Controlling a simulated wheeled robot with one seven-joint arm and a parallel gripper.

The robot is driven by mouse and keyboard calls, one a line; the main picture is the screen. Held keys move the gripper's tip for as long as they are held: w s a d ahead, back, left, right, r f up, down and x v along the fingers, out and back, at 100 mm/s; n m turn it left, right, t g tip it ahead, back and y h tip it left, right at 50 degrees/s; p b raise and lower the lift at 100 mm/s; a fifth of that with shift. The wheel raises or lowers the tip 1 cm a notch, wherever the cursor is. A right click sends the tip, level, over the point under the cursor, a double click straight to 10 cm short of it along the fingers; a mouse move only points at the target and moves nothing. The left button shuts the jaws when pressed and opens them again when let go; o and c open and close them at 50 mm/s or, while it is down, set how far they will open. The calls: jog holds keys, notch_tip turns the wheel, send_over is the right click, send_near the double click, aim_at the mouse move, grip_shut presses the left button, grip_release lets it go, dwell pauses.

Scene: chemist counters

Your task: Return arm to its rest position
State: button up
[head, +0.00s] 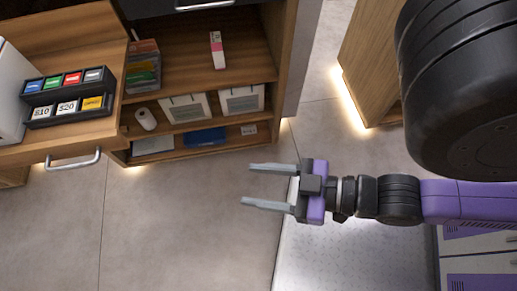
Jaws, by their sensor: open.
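My gripper (268,186) is open and empty, its two grey fingers pointing left over the floor. My arm, purple and black, reaches in from the right side of the head view. The gripper is apart from the wooden shelf unit (205,75) above it in the picture. A large black part of my own arm fills the upper right and hides what lies behind it.
The shelves hold a pink and white box (216,50), white boxes (187,107) and a white roll (146,119). The grey floor (170,225) is clear.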

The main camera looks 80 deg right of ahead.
jog(key=shift+r, duration=0.1)
notch_tip(320, 180, up, 22)
jog(key=p, duration=2.2)
jog(key=shift+r+p, duration=0.15)
jog(key=shift+p, duration=0.15)
